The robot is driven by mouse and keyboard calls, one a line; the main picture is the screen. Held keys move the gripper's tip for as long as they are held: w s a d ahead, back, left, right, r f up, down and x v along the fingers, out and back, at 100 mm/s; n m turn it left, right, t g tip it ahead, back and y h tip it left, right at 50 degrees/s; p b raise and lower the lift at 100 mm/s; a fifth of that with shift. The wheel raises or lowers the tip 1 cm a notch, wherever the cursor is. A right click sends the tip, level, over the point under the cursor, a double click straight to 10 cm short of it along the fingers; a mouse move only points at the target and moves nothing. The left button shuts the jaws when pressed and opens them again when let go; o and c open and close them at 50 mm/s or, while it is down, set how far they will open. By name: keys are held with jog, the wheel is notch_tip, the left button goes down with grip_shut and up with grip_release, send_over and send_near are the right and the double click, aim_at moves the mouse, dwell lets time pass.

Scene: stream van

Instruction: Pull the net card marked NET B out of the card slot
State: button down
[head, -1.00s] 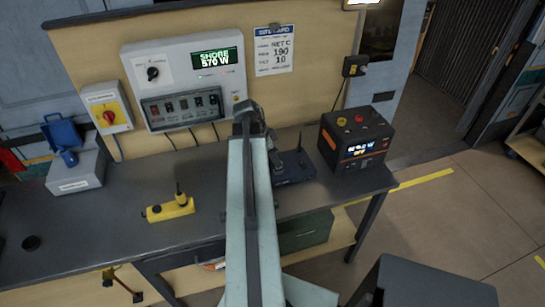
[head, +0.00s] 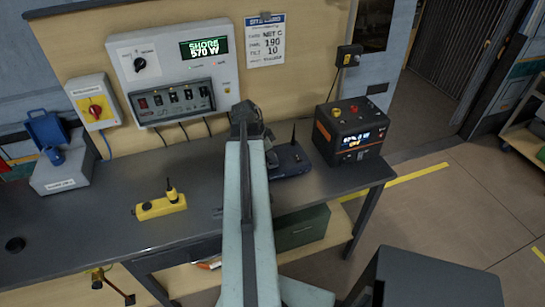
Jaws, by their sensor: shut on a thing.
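My arm reaches up the middle of the head view to the bench. My gripper (head: 268,143) is mostly hidden behind the arm's end, at the left edge of a dark blue device (head: 292,162) with a thin upright antenna. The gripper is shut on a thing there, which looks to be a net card. Its marking and the card slot are hidden behind the arm, so I cannot tell whether the card is in or out of the slot.
A dark power box (head: 348,132) stands right of the device. The wall panel (head: 175,70) and a printed card (head: 266,40) are behind.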

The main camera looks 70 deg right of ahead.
jog(key=shift+r, duration=0.1)
jog(key=shift+r+p, duration=0.65)
jog(key=shift+p, duration=0.1)
jog(key=shift+r, duration=0.1)
jog(key=shift+r+p, duration=0.6)
jog(key=shift+p, duration=0.1)
notch_tip(320, 180, up, 3)
jog(key=p, duration=0.3)
